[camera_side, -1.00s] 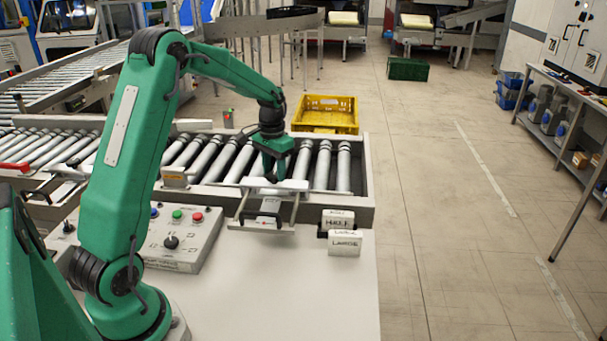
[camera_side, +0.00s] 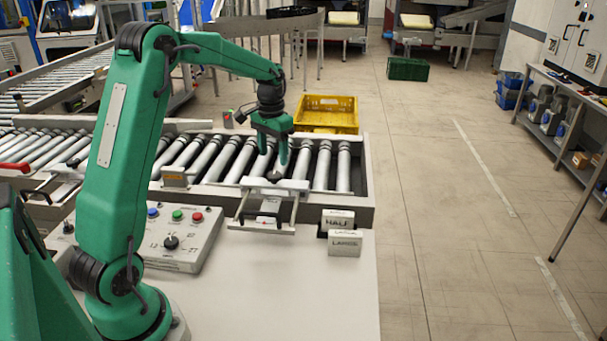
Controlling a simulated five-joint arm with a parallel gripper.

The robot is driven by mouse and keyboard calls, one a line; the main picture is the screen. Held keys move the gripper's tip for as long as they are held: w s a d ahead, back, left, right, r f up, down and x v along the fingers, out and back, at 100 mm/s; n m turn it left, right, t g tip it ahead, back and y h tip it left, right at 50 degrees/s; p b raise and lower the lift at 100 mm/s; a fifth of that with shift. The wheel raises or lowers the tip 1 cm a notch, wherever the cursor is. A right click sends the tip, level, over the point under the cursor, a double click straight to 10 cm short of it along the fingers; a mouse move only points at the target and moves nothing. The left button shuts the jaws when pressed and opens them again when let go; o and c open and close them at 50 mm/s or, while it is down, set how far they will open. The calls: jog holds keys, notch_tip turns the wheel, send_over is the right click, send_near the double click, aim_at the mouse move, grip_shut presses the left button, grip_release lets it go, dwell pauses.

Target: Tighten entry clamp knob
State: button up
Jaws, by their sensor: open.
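The entry clamp is a pale metal frame (camera_side: 246,207) at the near edge of the roller conveyor, with a flat bar along its top and a small light-and-dark block (camera_side: 270,206) in its middle. A small dark piece (camera_side: 276,173) at the top bar looks like the clamp knob; it is too small to tell how far it is turned. My gripper (camera_side: 273,157) is open, fingers pointing down, just above this piece and the bar. Its jaws look empty, and it seems apart from the clamp.
A yellow crate (camera_side: 326,105) stands beyond the conveyor rollers (camera_side: 322,165). A control panel (camera_side: 175,240) with coloured buttons and a dial lies left of the clamp. Two lettered blocks, HALF (camera_side: 337,222) and LARGE (camera_side: 345,243), stand to the right. The white tabletop (camera_side: 280,290) in front is clear.

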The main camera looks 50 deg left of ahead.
aim_at(275, 176)
jog(key=shift+r, duration=1.15)
jog(key=s+d+r+m+t, duration=0.1)
jog(key=s+d+r, duration=0.3)
jog(key=s+d, duration=0.15)
jog(key=s+d+r+t, duration=0.2)
jog(key=s+d+r, duration=0.2)
jog(key=d, duration=0.3)
jog(key=s+d+t, duration=0.1)
jog(key=s+d, duration=0.3)
jog(key=s, duration=0.2)
jog(key=s+d+f+m+t, duration=0.1)
jog(key=s+d, duration=0.3)
jog(key=s, duration=0.2)
jog(key=shift+s+f+t, duration=0.25)
jog(key=shift+s+t, duration=0.05)
jog(key=shift+s, duration=0.1)
